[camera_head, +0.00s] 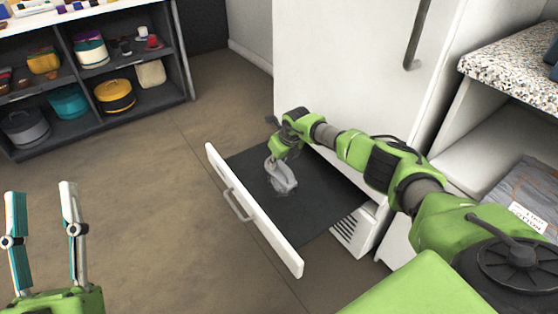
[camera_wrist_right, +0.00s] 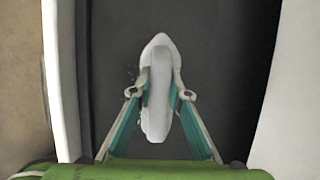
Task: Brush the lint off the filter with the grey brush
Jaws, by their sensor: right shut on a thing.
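The filter (camera_head: 322,195) is a dark flat panel lying in the pulled-out white drawer. It also fills the middle of the right wrist view (camera_wrist_right: 215,50). My right gripper (camera_head: 272,170) is shut on the grey brush (camera_head: 284,181) over the left part of the filter. The wrist view shows the pale brush (camera_wrist_right: 158,110) between the fingers; whether its underside touches the filter is hidden. A few small dark specks, possibly lint (camera_wrist_right: 131,74), show just left of the brush. My left gripper (camera_head: 41,190) is open and empty at the lower left, away from the drawer.
The drawer front (camera_head: 250,213) has a metal handle (camera_head: 237,205). The white cabinet (camera_head: 330,70) rises behind the drawer. A dark shelf unit (camera_head: 85,75) with hats stands at upper left. A speckled countertop (camera_head: 510,70) is at right. The brown floor (camera_head: 130,190) is clear.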

